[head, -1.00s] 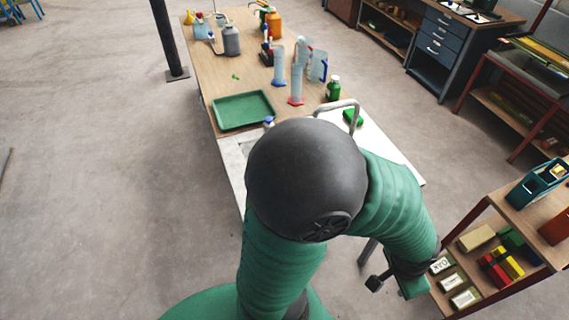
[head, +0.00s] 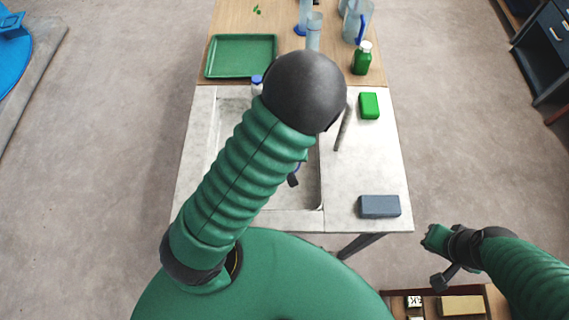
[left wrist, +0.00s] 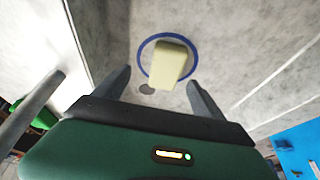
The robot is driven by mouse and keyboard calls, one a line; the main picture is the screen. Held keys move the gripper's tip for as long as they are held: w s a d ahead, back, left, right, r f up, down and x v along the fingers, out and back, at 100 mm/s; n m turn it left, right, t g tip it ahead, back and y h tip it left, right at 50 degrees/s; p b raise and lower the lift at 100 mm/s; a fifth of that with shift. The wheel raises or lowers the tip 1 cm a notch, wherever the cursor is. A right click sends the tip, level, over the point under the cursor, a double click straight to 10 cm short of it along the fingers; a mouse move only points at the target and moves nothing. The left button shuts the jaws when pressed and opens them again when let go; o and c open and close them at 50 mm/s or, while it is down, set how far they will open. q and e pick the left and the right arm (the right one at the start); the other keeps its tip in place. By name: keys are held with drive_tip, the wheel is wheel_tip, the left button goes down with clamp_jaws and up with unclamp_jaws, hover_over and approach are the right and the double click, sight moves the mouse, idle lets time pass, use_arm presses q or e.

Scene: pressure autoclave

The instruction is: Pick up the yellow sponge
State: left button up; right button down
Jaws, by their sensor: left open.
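The sponge (left wrist: 170,62), a pale yellow block, shows in the left wrist view inside a blue ring (left wrist: 143,57) on a grey, scuffed surface. The ring looks like the rim of a dish; I cannot tell for sure. My left gripper (left wrist: 159,78) is open, its two fingers apart on either side below the sponge, with nothing held. I cannot tell the height gap. In the head view my left arm covers most of the sink basin (head: 310,192), and the sponge is hidden there.
A green block (head: 369,105) and a blue-grey block (head: 380,206) lie on the white counter right of the sink. A grey faucet (head: 343,128) stands by the basin. A green tray (head: 240,56) and a green bottle (head: 362,60) are behind on the wooden top.

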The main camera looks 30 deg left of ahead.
use_arm(q)
drive_tip(key=x, duration=0.2)
drive_tip(key=shift+w+f+b, duration=0.25)
drive_tip(key=shift+w+b, duration=0.15)
drive_tip(key=shift+w, duration=0.1)
drive_tip(key=s+a+f+b, duration=0.1)
drive_tip(key=f+b, duration=0.1)
drive_tip(key=b, duration=0.1)
drive_tip(key=shift+a, duration=0.2)
drive_tip(key=shift+w+a+f+b, duration=0.15)
drive_tip(key=shift+a+f+b, duration=0.25)
drive_tip(key=shift+f, duration=0.2)
drive_tip(key=shift+w+a+f+b, duration=0.2)
drive_tip(key=shift+a+f+b, duration=0.15)
drive_tip(key=shift+f+b, duration=0.2)
drive_tip(key=shift+w+f, duration=0.1)
drive_tip(key=shift+w, duration=0.2)
drive_tip(key=shift+d, duration=0.35)
drive_tip(key=shift+w+d, duration=0.1)
drive_tip(key=shift+d, duration=0.05)
drive_tip(key=shift+c, duration=0.9)
drive_tip(key=shift+a, duration=0.3)
drive_tip(key=c, duration=1)
drive_tip(key=shift+c, duration=1)
drive_tip(key=shift+d, duration=0.1)
use_arm(e)
drive_tip(key=s+x, duration=0.1)
drive_tip(key=x, duration=0.5)
drive_tip(key=shift+a+f, duration=0.2)
drive_tip(key=shift+f, duration=0.05)
